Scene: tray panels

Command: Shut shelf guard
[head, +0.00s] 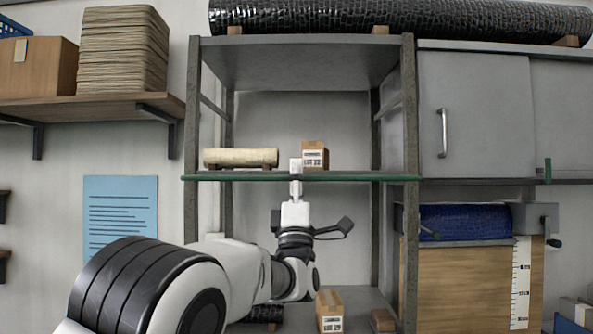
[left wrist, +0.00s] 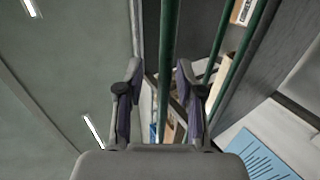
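The shelf guard is a long green bar (head: 360,179) running level across the front of the middle shelf in the head view. My left gripper (head: 296,168) reaches up from below at the middle of the bar, its pale fingers overlapping it and showing above it. In the left wrist view, a green bar (left wrist: 170,45) runs between the two fingers of my left gripper (left wrist: 160,75), which stand apart with gaps beside the bar. A second green bar (left wrist: 245,60) shows further right there. My right gripper is in neither view.
On the middle shelf stand a beige roll (head: 240,158) and a small carton (head: 315,156). Below are another carton (head: 329,310) and a brown object (head: 383,320). Grey posts (head: 408,130) flank the shelf, with a grey cabinet (head: 480,115) at right.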

